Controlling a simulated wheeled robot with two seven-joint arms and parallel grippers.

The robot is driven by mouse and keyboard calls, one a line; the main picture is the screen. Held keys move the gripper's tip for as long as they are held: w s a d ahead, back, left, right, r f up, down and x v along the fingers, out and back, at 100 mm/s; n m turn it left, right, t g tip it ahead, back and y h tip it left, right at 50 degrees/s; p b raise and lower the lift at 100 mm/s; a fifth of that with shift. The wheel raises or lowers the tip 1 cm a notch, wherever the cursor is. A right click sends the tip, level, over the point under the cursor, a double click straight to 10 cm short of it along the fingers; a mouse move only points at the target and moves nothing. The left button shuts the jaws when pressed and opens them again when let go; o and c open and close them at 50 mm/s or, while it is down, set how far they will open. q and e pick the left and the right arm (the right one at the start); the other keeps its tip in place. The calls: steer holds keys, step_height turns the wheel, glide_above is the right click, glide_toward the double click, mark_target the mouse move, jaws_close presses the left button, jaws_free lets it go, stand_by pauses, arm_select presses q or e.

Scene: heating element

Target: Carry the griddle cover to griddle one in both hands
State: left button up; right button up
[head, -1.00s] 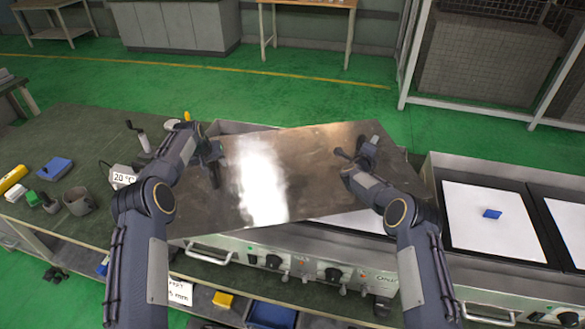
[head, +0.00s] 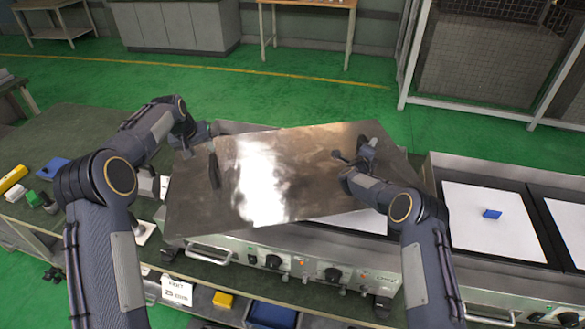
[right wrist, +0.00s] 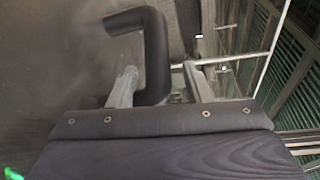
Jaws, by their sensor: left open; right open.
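The griddle cover (head: 290,190) is a shiny metal plate with a black handle near each end. It lies skewed over the left griddle (head: 300,268), whose white surface shows only partly under its front edge. My left gripper (head: 203,134) is open, beside and just behind the cover's left handle (head: 214,168), apart from it. My right gripper (head: 366,158) is open at the right handle. In the right wrist view, that black bent handle (right wrist: 155,55) stands between the two spread fingers (right wrist: 163,85). I cannot tell which griddle is griddle one.
Another griddle (head: 470,250) stands to the right, a small blue block (head: 492,214) on its white surface, with a further one at the right edge. The left bench (head: 60,135) holds a blue block, a yellow item and small tools. A price-like label hangs below.

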steer(key=v, duration=1)
steer(key=shift+s, duration=0.15)
